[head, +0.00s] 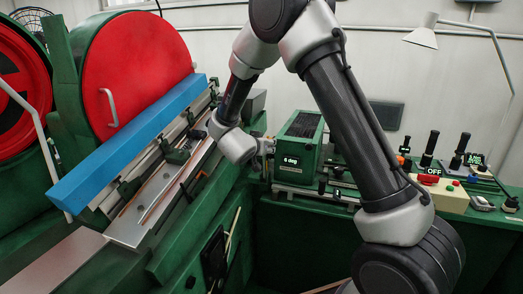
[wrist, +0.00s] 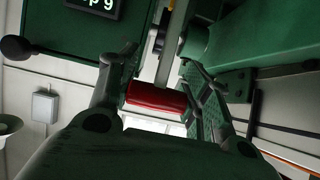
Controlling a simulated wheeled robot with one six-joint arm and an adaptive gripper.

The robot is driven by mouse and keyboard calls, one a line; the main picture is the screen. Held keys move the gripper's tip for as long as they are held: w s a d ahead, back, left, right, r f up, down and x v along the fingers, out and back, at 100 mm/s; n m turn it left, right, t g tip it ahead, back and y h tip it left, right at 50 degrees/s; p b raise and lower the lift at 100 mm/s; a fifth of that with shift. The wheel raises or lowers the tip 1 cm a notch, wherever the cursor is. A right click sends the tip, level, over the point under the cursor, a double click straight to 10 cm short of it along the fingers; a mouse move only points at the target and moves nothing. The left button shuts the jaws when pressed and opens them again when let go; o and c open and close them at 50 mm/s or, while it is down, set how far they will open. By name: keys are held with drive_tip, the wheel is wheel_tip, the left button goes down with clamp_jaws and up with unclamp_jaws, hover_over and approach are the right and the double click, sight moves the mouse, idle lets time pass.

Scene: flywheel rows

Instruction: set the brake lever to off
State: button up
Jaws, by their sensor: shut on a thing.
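The brake lever shows in the wrist view as a red cylindrical grip (wrist: 155,97) with a narrow grey bar running up from it. My gripper (wrist: 158,82) has one finger on each side of the red grip and is shut on it. In the head view my arm's pale wrist is beside the green unit, and the lever and fingertips cannot be made out there. I cannot tell from these views whether the lever stands at on or off.
A green unit with a "6 deg" display (head: 292,160) stands close to my wrist. A cream control box (head: 450,197) with an "OFF" sign is at the right. The blue beam (head: 130,140) and red wheel (head: 135,70) are at the left. A lamp (head: 423,31) stands behind.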

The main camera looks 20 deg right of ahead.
drive_tip(key=shift+w+d+r, duration=0.15)
drive_tip(key=shift+w+d, duration=0.15)
drive_tip(key=shift+w, duration=0.25)
drive_tip(key=o, duration=1.4)
drive_tip(key=shift+s, duration=0.1)
drive_tip(key=v, duration=1.2)
